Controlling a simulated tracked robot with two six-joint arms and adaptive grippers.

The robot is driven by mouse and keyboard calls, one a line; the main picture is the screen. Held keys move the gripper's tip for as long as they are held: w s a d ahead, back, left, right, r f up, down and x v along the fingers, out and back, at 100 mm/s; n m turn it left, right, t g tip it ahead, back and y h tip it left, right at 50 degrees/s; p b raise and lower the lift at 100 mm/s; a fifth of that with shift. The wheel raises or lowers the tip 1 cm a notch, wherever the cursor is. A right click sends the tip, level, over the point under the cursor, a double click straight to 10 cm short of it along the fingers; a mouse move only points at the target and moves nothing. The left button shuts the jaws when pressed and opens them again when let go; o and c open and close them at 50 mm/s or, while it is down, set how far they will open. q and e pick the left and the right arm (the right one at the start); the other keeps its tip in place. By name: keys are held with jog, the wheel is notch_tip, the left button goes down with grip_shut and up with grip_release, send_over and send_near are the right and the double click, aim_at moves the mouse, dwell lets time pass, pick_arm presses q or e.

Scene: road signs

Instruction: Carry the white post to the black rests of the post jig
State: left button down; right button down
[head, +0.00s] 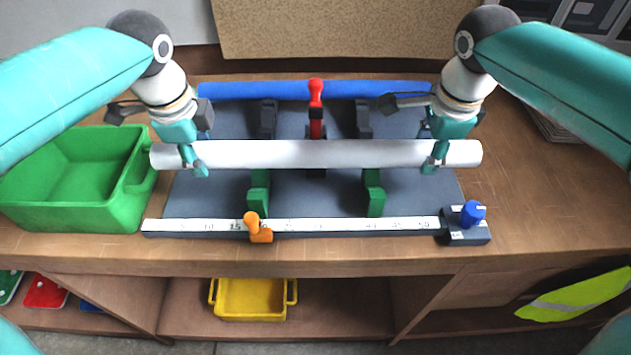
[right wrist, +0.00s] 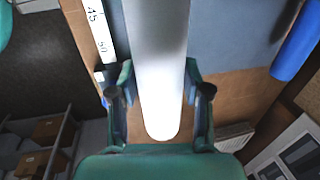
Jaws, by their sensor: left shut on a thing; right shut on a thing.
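The white post (head: 315,153) lies level across the head view, held above the grey post jig (head: 215,195). My left gripper (head: 193,160) is shut on it near its left end. My right gripper (head: 437,157) is shut on it near its right end. The right wrist view shows the white post (right wrist: 160,60) between the fingers of my right gripper (right wrist: 160,85). The two black rests (head: 268,117) (head: 363,117) stand behind the post in the picture. Two green rests (head: 259,193) (head: 375,194) stand in front of it. The gap between post and jig cannot be judged.
A red clamp (head: 316,92) stands between the black rests. A blue bar (head: 260,90) lies along the back. A ruler (head: 330,225) with an orange stop (head: 257,229) and blue knob (head: 473,213) runs along the front. A green bin (head: 60,215) is close at left.

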pick_arm(q)
jog(key=shift+w+f, duration=0.1)
jog(key=shift+w, duration=0.1)
pick_arm(e)
jog(key=shift+w+f, duration=0.1)
jog(key=shift+w, duration=0.1)
pick_arm(q)
jog(key=shift+s+f, duration=0.1)
jog(key=shift+f, duration=0.05)
pick_arm(e)
jog(key=shift+f, duration=0.15)
